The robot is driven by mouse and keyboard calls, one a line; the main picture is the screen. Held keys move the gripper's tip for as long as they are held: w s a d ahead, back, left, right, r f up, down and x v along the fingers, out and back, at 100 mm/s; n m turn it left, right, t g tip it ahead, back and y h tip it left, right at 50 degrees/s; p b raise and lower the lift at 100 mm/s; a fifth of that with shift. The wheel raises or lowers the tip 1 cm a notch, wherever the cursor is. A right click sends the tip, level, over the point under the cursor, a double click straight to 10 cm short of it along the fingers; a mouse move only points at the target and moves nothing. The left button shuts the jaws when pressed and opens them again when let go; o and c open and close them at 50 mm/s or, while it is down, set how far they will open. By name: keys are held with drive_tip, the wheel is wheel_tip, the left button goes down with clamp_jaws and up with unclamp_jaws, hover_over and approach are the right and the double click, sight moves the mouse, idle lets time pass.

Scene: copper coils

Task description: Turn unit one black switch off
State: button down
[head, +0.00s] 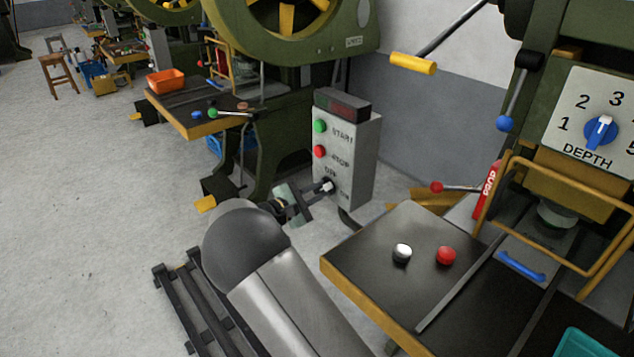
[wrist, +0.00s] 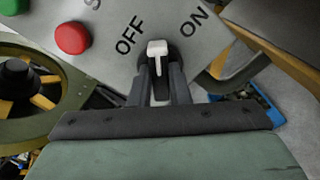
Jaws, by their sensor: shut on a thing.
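The grey control box (head: 346,150) stands beside the green press, with a green START button (head: 320,126), a red STOP button (head: 319,151) and a switch (head: 328,185) low on its front. The lever points up in that picture, between the OFF label (wrist: 130,35) and the ON label (wrist: 193,22). My gripper (wrist: 161,75) is shut on the switch, one finger on each side. In the head view my gripper (head: 322,190) is at the box front; its fingertips partly hide the switch.
A work table (head: 370,262) with a white knob and a red knob stands close to the right of my arm. A press with a DEPTH dial (head: 601,131) is behind it. A black slatted rack (head: 185,300) lies at lower left. Open floor (head: 80,200) extends left.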

drive_tip(key=n+p, duration=0.4)
drive_tip(key=shift+r+n, duration=0.2)
drive_tip(key=shift+n, duration=0.1)
drive_tip(key=shift+f+n+p, duration=0.2)
drive_tip(key=shift+n+p, duration=1.5)
drive_tip(key=shift+n, duration=0.5)
drive_tip(key=c, duration=1.4)
unclamp_jaws()
drive_tip(key=shift+o, duration=0.2)
drive_tip(key=b+v, duration=0.1)
drive_tip(key=v, duration=1.6)
drive_tip(key=shift+s+a, duration=0.15)
drive_tip(key=shift+s, duration=0.05)
